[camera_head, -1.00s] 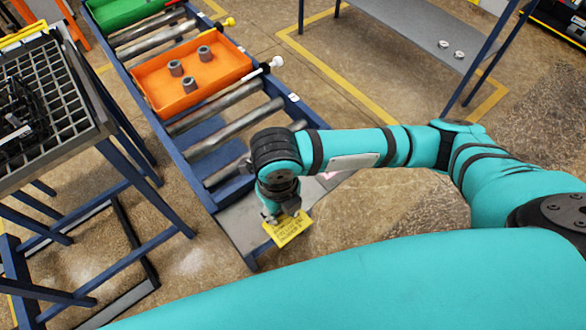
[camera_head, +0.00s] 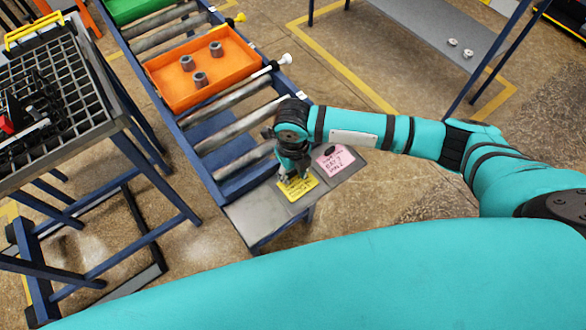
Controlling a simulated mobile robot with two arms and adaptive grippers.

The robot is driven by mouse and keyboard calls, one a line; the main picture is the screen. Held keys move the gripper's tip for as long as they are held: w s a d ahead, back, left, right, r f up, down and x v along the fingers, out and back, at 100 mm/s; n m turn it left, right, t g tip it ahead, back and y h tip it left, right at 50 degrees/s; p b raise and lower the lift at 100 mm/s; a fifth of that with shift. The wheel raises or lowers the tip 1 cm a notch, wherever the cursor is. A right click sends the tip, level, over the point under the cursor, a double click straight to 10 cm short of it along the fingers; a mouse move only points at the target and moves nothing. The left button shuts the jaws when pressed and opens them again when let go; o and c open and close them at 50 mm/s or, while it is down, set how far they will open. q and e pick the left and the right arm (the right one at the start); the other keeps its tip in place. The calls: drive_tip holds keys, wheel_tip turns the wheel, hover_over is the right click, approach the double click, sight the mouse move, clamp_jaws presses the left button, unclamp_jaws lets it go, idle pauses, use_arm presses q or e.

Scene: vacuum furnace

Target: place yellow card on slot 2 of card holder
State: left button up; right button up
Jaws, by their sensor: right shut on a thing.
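The yellow card (camera_head: 299,188) with dark writing is at the tip of my right gripper (camera_head: 292,175), which is shut on it. The card is over the middle of the grey card holder (camera_head: 262,214) at the near end of the conveyor. I cannot tell whether it touches the surface. A pink card (camera_head: 335,158) with writing lies on the holder just right of the yellow card. The left part of the holder is bare. The slot numbers cannot be read. My left gripper is not in view.
An orange tray (camera_head: 166,99) with several grey cylinders sits on the conveyor rollers (camera_head: 236,127). A green tray (camera_head: 135,9) is behind it. A grid-topped table (camera_head: 75,85) with blue legs stands at left. A grey shelf (camera_head: 425,22) is at upper right.

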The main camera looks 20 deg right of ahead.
sight(292, 173)
drive_tip(key=shift+f, duration=0.1)
drive_tip(key=o, duration=0.8)
drive_tip(key=shift+r+b, duration=1.45)
drive_tip(key=shift+r, duration=4.7)
